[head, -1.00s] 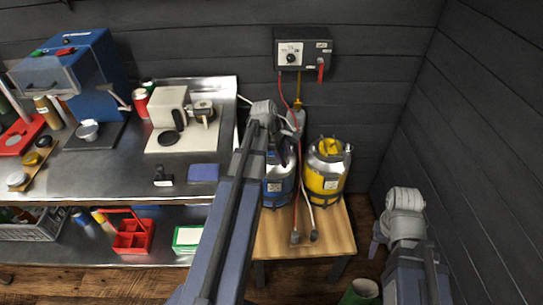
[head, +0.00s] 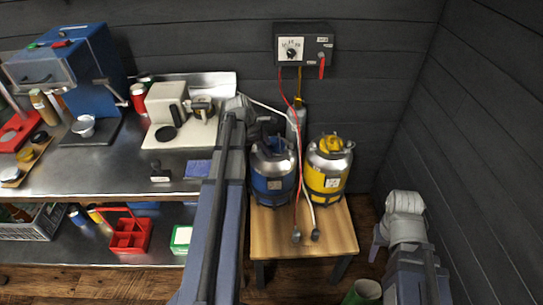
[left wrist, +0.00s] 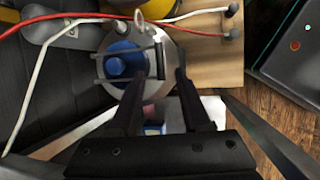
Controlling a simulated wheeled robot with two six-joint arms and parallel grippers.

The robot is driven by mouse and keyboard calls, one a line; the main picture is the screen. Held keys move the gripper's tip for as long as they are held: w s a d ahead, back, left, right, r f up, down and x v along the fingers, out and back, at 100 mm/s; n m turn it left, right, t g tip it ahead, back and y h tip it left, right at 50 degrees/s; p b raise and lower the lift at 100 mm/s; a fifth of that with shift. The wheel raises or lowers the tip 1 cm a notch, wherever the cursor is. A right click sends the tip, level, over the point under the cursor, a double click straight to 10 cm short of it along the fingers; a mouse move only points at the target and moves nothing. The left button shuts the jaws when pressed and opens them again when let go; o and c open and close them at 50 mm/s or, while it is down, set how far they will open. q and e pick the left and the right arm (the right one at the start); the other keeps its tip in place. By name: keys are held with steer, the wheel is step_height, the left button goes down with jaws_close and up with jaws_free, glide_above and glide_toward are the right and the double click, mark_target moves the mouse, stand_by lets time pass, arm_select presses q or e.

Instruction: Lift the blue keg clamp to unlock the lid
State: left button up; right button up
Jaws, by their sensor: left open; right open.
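The blue keg (head: 273,184) stands upright on the small wooden table (head: 325,235), left of the yellow keg (head: 328,172). From above in the left wrist view, the blue keg (left wrist: 176,50) shows a round blue lid part (left wrist: 124,64). A metal bail clamp with a dark bar (left wrist: 160,58) crosses its top. My left gripper (left wrist: 160,78) is open, its two dark fingers reaching over the keg's edge near the dark bar. Contact cannot be told. In the head view its fingers are hard to make out. My right gripper (head: 378,242) is low at the right, partly hidden, away from the kegs.
Red and white hoses (head: 298,160) run from the wall control box (head: 303,46) down to the table, close to the kegs. A steel bench (head: 105,165) with machines stands left. A green container (head: 362,292) is near the floor at right.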

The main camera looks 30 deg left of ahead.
arm_select(q)
steer(key=b+x, duration=0.3)
steer(key=x, duration=0.1)
steer(key=shift+w+f, duration=0.1)
steer(key=shift+f, duration=0.15)
steer(key=shift+r, duration=0.1)
steer(key=shift+c, duration=0.2)
jaws_close()
stand_by(0.9)
